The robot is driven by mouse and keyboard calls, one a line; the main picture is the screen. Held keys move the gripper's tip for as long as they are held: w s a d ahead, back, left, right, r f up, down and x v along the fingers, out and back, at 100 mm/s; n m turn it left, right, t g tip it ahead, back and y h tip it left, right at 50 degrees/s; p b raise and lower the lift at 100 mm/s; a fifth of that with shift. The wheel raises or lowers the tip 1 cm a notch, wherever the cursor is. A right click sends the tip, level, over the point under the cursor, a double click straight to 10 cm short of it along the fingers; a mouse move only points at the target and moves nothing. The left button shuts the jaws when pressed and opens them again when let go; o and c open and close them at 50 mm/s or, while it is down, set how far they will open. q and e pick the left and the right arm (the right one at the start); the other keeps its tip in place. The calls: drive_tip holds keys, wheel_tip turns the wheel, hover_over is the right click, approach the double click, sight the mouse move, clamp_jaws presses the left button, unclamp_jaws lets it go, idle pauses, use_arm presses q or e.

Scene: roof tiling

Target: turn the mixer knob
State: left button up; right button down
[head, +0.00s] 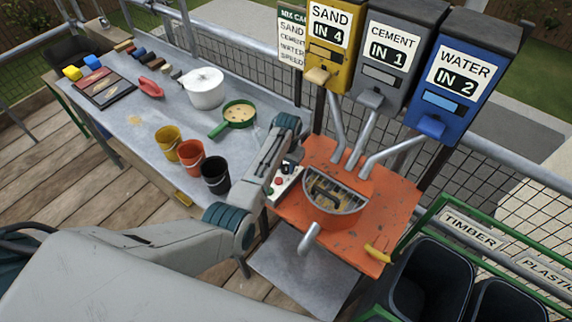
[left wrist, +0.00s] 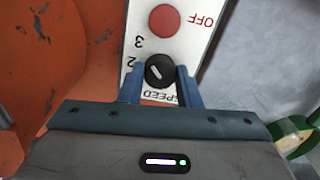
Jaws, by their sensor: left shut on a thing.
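The mixer knob (left wrist: 159,71) is black and round with a slanted white mark, on a white control panel (left wrist: 170,40) in the left wrist view. The mark's upper end leans toward the printed 2 and 3; I cannot tell which it meets. My left gripper (left wrist: 160,75) has its blue fingers on both sides of the knob, shut on it. In the head view the panel (head: 284,188) sits at the left side of the orange mixer (head: 390,205), and my left arm reaches over to it. There the knob is mostly hidden. My right gripper is not in view.
A red OFF button (left wrist: 165,19) is close beyond the knob. Sand (head: 328,40), cement (head: 388,55) and water (head: 455,80) hoppers stand behind the mixer. A grey table (head: 130,120) with cups, a pot and a green sieve (head: 236,118) is to the left.

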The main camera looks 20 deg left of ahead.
sight(287, 167)
use_arm(q)
drive_tip(key=shift+w+r, duration=0.1)
drive_tip(key=o, duration=1)
drive_tip(key=shift+c, duration=0.2)
wheel_tip(287, 167, up, 11)
drive_tip(key=b, duration=0.3)
drive_tip(key=shift+d, duration=0.1)
